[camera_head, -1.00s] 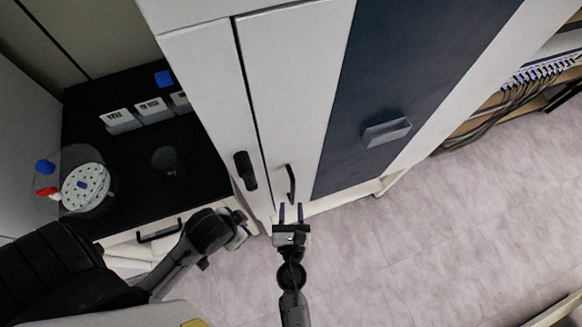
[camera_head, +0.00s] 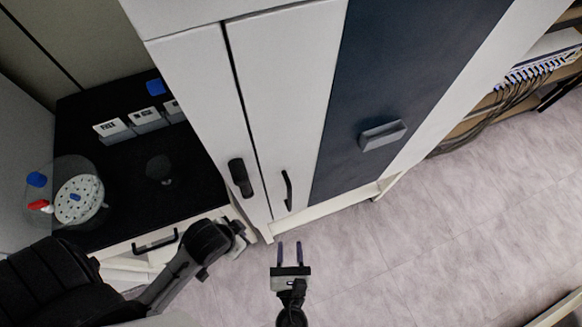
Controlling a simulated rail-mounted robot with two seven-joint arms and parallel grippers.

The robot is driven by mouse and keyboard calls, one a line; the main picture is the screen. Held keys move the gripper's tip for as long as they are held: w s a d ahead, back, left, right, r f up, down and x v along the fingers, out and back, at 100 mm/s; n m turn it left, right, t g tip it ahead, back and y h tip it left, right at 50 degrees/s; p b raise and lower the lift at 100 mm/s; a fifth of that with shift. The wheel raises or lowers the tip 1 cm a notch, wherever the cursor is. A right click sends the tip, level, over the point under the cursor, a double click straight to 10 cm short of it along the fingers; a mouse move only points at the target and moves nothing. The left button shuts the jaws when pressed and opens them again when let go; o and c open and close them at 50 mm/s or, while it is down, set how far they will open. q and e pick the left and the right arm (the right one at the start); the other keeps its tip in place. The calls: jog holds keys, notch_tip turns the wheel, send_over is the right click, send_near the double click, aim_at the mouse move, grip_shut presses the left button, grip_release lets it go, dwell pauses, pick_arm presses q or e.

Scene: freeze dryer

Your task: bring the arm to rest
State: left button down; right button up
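My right gripper (camera_head: 289,254) is in the lower middle of the head view, over the floor in front of the white cabinet. Its two dark fingers point up the picture, apart, with nothing between them. It is clear of the cabinet's black handle (camera_head: 287,190). My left arm comes in from the lower left and ends at my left gripper (camera_head: 243,240), beside the cabinet's lower left corner. Its fingers are too small and hidden to tell whether they are open.
The tall cabinet (camera_head: 275,80) has shut doors and a dark blue panel with a grey handle (camera_head: 382,135). At left, a black-topped bench (camera_head: 125,170) carries white boxes and a round clear vessel (camera_head: 80,195). Open floor (camera_head: 430,260) lies to the right.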

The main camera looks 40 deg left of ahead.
dwell(0.3)
jog(key=w+d+f+m+g+h, duration=0.2)
jog(key=d+m+h, duration=0.5)
jog(key=m, duration=0.9)
jog(key=w+d+f+m+g+h, duration=0.25)
jog(key=d+m+h, duration=0.25)
jog(key=d+m, duration=0.75)
jog(key=s+d+r+m+g+y, duration=0.2)
jog(key=s+d+m+g, duration=0.5)
jog(key=s+d+m, duration=0.5)
notch_tip(320, 180, up, 35)
jog(key=w+a+p, duration=0.1)
jog(key=w+p, duration=0.2)
jog(key=p, duration=3.1)
jog(key=shift+a+r+m+p, duration=0.2)
jog(key=shift+a+m+p, duration=0.1)
jog(key=shift+m+p, duration=0.15)
